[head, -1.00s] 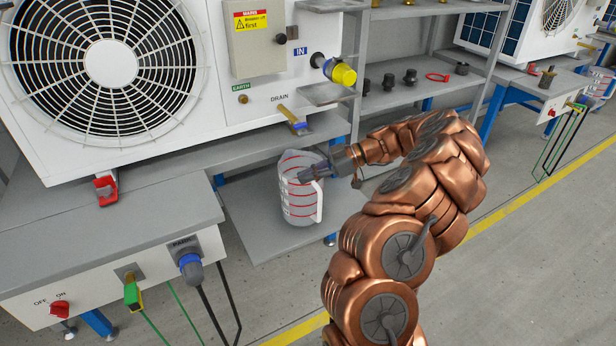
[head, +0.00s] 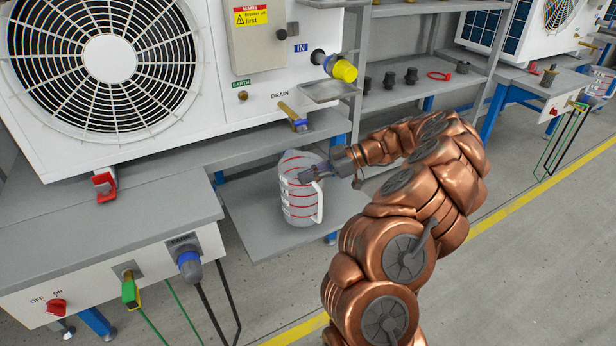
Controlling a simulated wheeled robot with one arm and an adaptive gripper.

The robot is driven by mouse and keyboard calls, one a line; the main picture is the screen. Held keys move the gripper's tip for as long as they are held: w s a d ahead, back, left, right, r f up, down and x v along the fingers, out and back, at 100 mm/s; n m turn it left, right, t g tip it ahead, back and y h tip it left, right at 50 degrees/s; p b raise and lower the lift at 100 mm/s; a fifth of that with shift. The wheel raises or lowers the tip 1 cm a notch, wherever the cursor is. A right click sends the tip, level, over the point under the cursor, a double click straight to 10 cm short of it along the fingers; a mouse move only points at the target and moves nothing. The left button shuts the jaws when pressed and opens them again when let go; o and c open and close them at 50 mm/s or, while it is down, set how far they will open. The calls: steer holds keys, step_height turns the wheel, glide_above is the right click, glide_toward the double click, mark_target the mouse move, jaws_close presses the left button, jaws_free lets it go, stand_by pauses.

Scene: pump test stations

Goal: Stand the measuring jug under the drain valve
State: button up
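The measuring jug (head: 297,205) is clear with red level lines and a white handle on its right. It is upright in front of the lower shelf's right part, below the drain valve (head: 293,118) in the picture. Whether its base touches the shelf, or it is directly under the valve, I cannot tell. The drain valve has a yellow lever and a blue part, and sits under the DRAIN label. My gripper (head: 308,175) reaches in from the right and appears shut on the jug near its upper handle. The contact is partly hidden by the gripper.
The white fan unit (head: 222,122) stands on the grey bench (head: 115,222). The lower shelf (head: 252,225) has bare room left of the jug. A metal rack (head: 430,92) with black fittings is behind my arm. Cables hang from the bench front.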

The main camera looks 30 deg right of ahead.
steer(key=o, duration=0.6)
steer(key=shift+d, duration=0.15)
steer(key=shift+v, duration=5.8)
steer(key=shift+s, duration=0.15)
